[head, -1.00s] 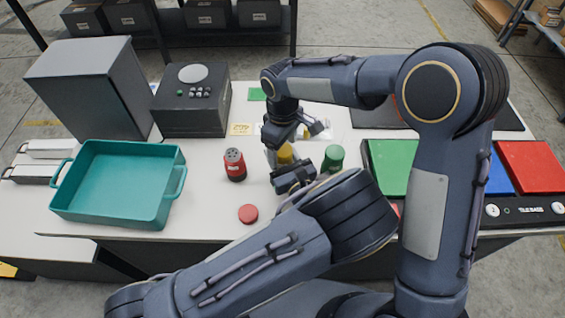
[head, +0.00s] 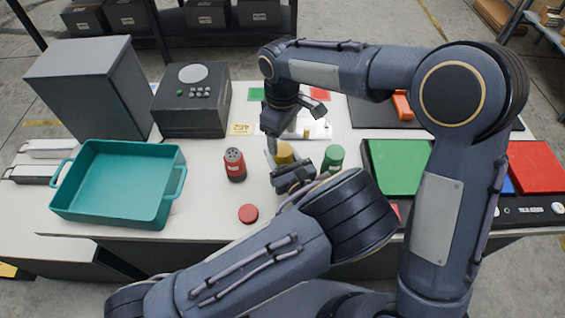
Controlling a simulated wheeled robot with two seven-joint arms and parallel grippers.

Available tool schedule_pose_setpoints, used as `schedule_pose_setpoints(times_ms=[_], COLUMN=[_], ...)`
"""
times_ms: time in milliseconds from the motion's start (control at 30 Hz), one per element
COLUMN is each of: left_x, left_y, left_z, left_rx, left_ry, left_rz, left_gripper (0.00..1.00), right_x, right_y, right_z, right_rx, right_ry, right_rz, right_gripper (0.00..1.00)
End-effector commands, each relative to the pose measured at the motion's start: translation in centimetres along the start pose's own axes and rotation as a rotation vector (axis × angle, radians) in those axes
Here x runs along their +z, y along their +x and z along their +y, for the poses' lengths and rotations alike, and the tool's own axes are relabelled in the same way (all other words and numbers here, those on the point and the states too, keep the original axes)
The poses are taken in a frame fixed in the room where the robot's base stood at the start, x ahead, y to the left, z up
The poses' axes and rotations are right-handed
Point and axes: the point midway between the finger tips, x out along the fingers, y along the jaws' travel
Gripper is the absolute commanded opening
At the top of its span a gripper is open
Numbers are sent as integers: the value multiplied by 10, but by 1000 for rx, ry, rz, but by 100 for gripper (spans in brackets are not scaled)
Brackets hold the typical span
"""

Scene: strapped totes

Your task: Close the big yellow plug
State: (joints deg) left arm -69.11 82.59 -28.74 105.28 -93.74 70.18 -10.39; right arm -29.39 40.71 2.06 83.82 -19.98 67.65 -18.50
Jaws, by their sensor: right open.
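A yellow cylindrical thing (head: 284,151), which I take to be the big yellow plug, stands upright between my grippers. Its lower part is hidden by my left gripper (head: 291,173), which is right at its front; I cannot see whether the jaws touch it. My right gripper (head: 295,113) is open, above and just behind the yellow thing, apart from it, with nothing seen between its fingers. A small yellow piece (head: 306,133) stands on a pale tray (head: 322,130) behind.
A green jar (head: 333,157) stands close on the right. A red jar (head: 235,164) and a red disc (head: 248,213) are on the left.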

Motion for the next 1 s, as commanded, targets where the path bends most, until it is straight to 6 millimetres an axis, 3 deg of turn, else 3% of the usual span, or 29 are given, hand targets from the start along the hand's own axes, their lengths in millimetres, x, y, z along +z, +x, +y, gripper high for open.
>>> schedule_pose_setpoints(times_ms=[167, 500, 700, 833, 1000], left_x=[0, 0, 0, 0, 0], left_y=[0, 0, 0, 0, 0], left_z=[0, 0, 0, 0, 0], left_rx=[0, 0, 0, 0, 0], left_ry=[0, 0, 0, 0, 0], left_rz=[-1, -1, -1, -1, -1], left_gripper=[0, 0, 0, 0, 0], right_x=[0, -1, -1, 0, 0], right_y=[1, -12, -24, -30, -34], right_z=[-3, -8, -4, -1, 1], right_rx=[-15, -36, -20, -8, 3], right_ry=[-293, -1277, -1768, -1974, -2096], right_rz=[-12, -10, 0, 1, 1], right_gripper=[65, 65, 65, 65, 65])
